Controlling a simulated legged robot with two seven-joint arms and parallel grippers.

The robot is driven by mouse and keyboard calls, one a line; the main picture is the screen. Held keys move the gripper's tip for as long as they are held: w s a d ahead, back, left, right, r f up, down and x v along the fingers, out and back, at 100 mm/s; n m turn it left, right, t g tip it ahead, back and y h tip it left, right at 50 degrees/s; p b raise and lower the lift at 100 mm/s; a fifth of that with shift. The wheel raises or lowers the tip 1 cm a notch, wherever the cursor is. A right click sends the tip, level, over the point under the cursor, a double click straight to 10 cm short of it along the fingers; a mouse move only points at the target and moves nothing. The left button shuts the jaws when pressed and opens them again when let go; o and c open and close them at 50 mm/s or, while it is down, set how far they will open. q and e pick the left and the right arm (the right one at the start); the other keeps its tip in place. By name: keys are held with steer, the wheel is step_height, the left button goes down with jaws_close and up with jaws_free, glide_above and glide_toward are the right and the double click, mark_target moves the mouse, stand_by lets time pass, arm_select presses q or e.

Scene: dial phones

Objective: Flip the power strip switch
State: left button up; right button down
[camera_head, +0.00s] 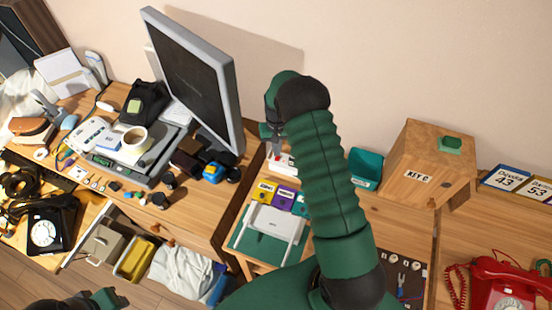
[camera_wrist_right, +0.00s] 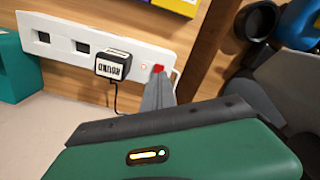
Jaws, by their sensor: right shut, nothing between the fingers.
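The white power strip (camera_wrist_right: 110,50) lies across the upper left of the right wrist view, with square sockets and a plug (camera_wrist_right: 113,65) marked ROUND in one of them. Its red switch (camera_wrist_right: 159,69) is at the right end, beside a small glowing red light (camera_wrist_right: 143,66). In the head view the strip (camera_head: 281,162) is partly hidden by my right arm. My right gripper (camera_wrist_right: 158,84) is shut and empty, its tips right at the red switch; I cannot tell whether they touch it. My left gripper (camera_head: 108,298) shows only partly at the lower left of the head view.
A monitor (camera_head: 195,75) stands left of my right arm. A teal bin (camera_head: 364,168) and a wooden key box (camera_head: 428,165) are to its right. A red phone (camera_head: 502,285) is at the lower right. The left desk is cluttered.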

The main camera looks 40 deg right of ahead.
steer(key=shift+d+f, duration=0.25)
steer(key=shift+d, duration=0.35)
arm_select(q)
steer(key=shift+d+r, duration=0.1)
steer(key=shift+d, duration=0.5)
arm_select(e)
steer(key=shift+a, duration=0.1)
arm_select(q)
steer(key=shift+a, duration=0.1)
arm_select(e)
steer(key=shift+a, duration=0.1)
steer(key=shift+a+f, duration=0.1)
steer(key=shift+a, duration=0.1)
arm_select(q)
steer(key=shift+f+b, duration=0.35)
arm_select(e)
steer(key=shift+d+f, duration=0.25)
steer(key=shift+f, duration=0.15)
